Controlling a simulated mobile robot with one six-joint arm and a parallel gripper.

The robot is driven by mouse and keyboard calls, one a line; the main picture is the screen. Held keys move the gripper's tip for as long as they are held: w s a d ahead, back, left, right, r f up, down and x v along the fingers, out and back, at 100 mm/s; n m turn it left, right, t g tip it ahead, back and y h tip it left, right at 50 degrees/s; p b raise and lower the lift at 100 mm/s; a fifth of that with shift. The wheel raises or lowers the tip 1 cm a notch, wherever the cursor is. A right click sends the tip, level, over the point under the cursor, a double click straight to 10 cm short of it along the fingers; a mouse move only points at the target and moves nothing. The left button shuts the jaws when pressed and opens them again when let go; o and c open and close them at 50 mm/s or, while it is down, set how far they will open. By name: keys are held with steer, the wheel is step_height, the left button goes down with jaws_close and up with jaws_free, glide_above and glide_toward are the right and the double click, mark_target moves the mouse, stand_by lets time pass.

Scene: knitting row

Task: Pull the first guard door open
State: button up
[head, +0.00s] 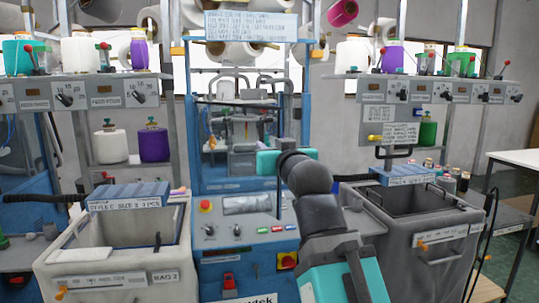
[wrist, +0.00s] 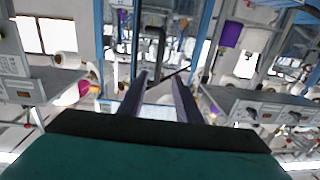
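The guard door (head: 235,101) stands in the blue frame of the machine straight ahead, with machinery showing through its clear area. It looks shut, though my arm covers part of its right side. My gripper's teal body is in front of the door's lower right in the head view, and its fingers are hidden there. In the wrist view my gripper (wrist: 160,75) has its two dark fingers apart with nothing held between them. A dark upright bar, which looks like a handle (wrist: 160,48), appears beyond the fingertips, apart from them.
A control panel (head: 245,232) with buttons sits below the door. Shelves with yarn cones (head: 110,146) flank the machine on both sides. A white table (head: 515,158) is at the far right.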

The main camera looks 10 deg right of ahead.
steer(key=shift+s+d+b, duration=0.15)
steer(key=shift+s+b, duration=1)
steer(key=shift+s, duration=0.2)
steer(key=shift+w+f, duration=0.1)
steer(key=shift+f, duration=0.05)
steer(key=c, duration=0.7)
steer(key=w+f+g, duration=0.1)
steer(key=w+f, duration=0.1)
steer(key=f, duration=0.3)
steer(key=w+f+g, duration=0.1)
steer(key=w+f, duration=0.1)
steer(key=f, duration=0.3)
steer(key=w+f+g, duration=0.1)
steer(key=w+f, duration=0.2)
steer(key=f, duration=0.2)
steer(key=shift+d+f, duration=0.25)
jaws_close()
steer(key=w+d+f+m+g, duration=0.1)
steer(key=w+f+g, duration=0.1)
steer(key=f, duration=0.7)
steer(key=w+d+f+m+g, duration=0.1)
steer(key=w+f+g, duration=0.1)
steer(key=f, duration=0.7)
steer(key=d+r+m+y+p, duration=0.3)
steer(key=d+r+m+y, duration=0.3)
steer(key=d+r+y, duration=0.3)
steer(key=d+y, duration=0.3)
steer(key=d, duration=0.3)
steer(key=shift+m, duration=0.4)
